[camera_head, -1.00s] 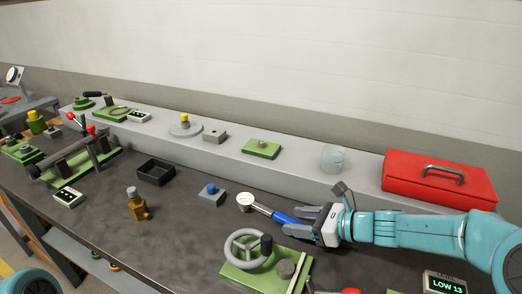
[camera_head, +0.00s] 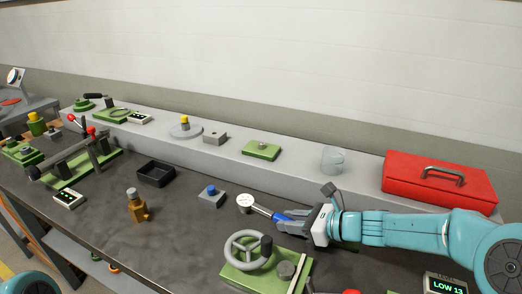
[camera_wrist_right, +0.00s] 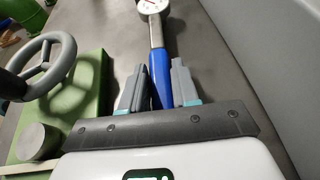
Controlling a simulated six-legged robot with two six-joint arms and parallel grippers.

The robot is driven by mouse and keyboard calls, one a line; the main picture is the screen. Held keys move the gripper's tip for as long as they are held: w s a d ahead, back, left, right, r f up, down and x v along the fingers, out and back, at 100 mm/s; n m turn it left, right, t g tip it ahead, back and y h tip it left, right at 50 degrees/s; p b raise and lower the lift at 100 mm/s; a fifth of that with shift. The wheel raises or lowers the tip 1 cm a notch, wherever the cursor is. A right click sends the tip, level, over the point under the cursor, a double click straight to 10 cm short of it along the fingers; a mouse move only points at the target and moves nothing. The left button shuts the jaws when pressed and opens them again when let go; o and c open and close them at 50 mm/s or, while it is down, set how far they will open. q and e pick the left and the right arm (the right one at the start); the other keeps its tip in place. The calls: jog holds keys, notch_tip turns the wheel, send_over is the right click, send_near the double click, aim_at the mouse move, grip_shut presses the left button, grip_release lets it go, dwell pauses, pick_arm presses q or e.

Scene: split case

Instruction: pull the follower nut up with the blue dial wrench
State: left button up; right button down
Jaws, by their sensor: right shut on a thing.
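The blue dial wrench (camera_head: 258,208) lies on the dark bench, with its round white dial head pointing left and a blue handle. My right gripper (camera_head: 284,220) comes in from the right and is shut on the blue handle. In the right wrist view, the blue handle (camera_wrist_right: 160,78) runs between the two grey fingers (camera_wrist_right: 158,88), with the dial at the top edge. A brass fitting (camera_head: 137,207) with a grey top stands upright left of the wrench. I cannot tell for sure which part is the follower nut. My left gripper is not in view.
A green base (camera_head: 240,277) with a grey handwheel (camera_head: 248,250) stands just in front of the wrench. A small block with a blue knob (camera_head: 211,195) is left of the dial. A black tray (camera_head: 156,173) sits farther left. A red toolbox (camera_head: 440,180) stands behind my right arm.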

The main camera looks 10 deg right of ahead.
jog(key=shift+r, duration=0.1)
notch_tip(320, 180, up, 6)
jog(key=p, duration=0.5)
